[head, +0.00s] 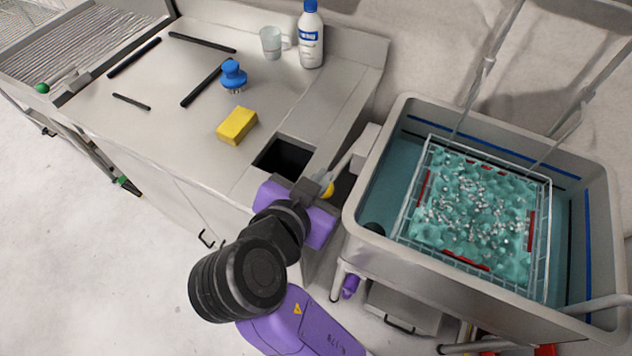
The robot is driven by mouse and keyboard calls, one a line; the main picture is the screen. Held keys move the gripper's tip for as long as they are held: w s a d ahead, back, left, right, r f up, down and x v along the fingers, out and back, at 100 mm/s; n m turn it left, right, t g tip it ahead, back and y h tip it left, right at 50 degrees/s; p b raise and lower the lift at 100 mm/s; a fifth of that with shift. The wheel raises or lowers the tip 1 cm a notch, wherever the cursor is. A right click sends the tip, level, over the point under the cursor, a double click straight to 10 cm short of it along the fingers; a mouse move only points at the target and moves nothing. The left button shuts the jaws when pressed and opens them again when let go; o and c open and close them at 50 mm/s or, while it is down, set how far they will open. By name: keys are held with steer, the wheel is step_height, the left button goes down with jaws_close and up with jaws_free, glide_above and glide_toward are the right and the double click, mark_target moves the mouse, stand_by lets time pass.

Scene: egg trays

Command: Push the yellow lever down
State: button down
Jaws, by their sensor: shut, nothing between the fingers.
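The yellow lever (328,190) shows only as a small yellow piece between the counter and the large grey basin. Most of it is hidden behind my gripper. My gripper (326,182) is shut and empty, at the end of the purple and black arm. Its tip is right by the yellow piece. I cannot tell whether they touch.
The grey basin (352,226) at the right holds a wire rack in water. The steel counter (150,125) carries a yellow sponge (237,125), a blue-handled brush (233,75), a clear mug (271,42) and a white bottle (310,40). A dark square opening (283,158) lies near the gripper.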

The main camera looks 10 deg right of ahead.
steer(key=p+x, duration=0.1)
steer(key=x, duration=0.4)
steer(key=shift+w+d, duration=0.1)
steer(key=f, duration=0.3)
steer(key=shift+a+f+p, duration=0.1)
steer(key=shift+a+p, duration=0.25)
steer(key=shift+a, duration=0.05)
steer(key=shift+a+f, duration=0.15)
steer(key=shift+f, duration=0.35)
steer(key=shift+f, duration=0.15)
